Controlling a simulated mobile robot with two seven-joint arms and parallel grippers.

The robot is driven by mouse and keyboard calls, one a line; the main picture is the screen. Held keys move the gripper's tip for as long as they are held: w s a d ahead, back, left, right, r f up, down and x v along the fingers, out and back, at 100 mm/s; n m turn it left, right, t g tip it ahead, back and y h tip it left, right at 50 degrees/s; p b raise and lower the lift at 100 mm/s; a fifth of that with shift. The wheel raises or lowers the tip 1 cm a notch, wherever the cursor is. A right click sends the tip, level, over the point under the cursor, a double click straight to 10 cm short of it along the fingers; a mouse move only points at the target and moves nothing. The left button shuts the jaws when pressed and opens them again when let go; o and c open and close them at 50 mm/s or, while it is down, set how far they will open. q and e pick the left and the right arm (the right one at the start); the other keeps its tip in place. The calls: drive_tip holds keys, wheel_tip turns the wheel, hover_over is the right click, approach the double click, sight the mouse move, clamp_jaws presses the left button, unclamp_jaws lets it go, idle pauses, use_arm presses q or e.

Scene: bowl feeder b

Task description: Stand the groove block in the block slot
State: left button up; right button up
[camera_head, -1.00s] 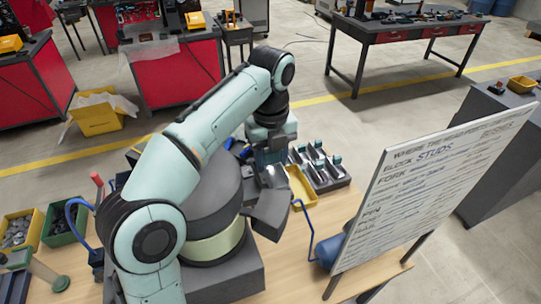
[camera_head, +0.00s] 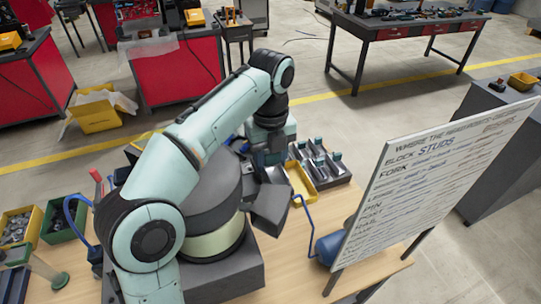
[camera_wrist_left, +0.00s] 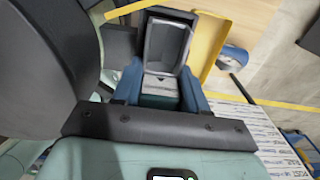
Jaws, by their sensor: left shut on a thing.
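My left gripper (camera_head: 270,158) points down beside the feeder bowl, left of the yellow tray. In the left wrist view its blue fingers (camera_wrist_left: 161,88) are closed on a light grey piece (camera_wrist_left: 160,84), which I take for the groove block. Just beyond the fingertips is a dark-rimmed grey open shape (camera_wrist_left: 168,42); I cannot tell whether it is part of the block or a fixture. The block is mostly hidden by the gripper in the head view. I cannot make out the block slot for certain. My right gripper is not in view.
A yellow tray (camera_head: 303,191) lies right of the gripper, beside a dark rack (camera_head: 334,180) of grey parts. The dark feeder bowl (camera_head: 215,205) stands close on the left. A white sign board (camera_head: 440,175) stands at the right. Parts bins (camera_head: 62,222) are at far left.

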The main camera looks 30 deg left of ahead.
use_arm(q)
drive_tip(key=shift+f, duration=0.35)
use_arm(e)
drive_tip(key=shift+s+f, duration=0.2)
use_arm(q)
drive_tip(key=o, duration=1.3)
drive_tip(key=shift+r, duration=0.1)
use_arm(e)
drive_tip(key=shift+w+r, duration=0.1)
use_arm(q)
wheel_tip(320, 180, up, 6)
drive_tip(key=shift+w+r+p, duration=0.1)
drive_tip(key=shift+w+p, duration=0.05)
drive_tip(key=shift+p, duration=0.9)
drive_tip(key=shift+w+r, duration=0.15)
drive_tip(key=shift+r, duration=0.35)
drive_tip(key=shift+s+r, duration=0.1)
drive_tip(key=shift+s, duration=0.3)
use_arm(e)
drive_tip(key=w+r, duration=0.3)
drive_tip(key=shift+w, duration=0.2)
use_arm(q)
drive_tip(key=shift+w, duration=0.1)
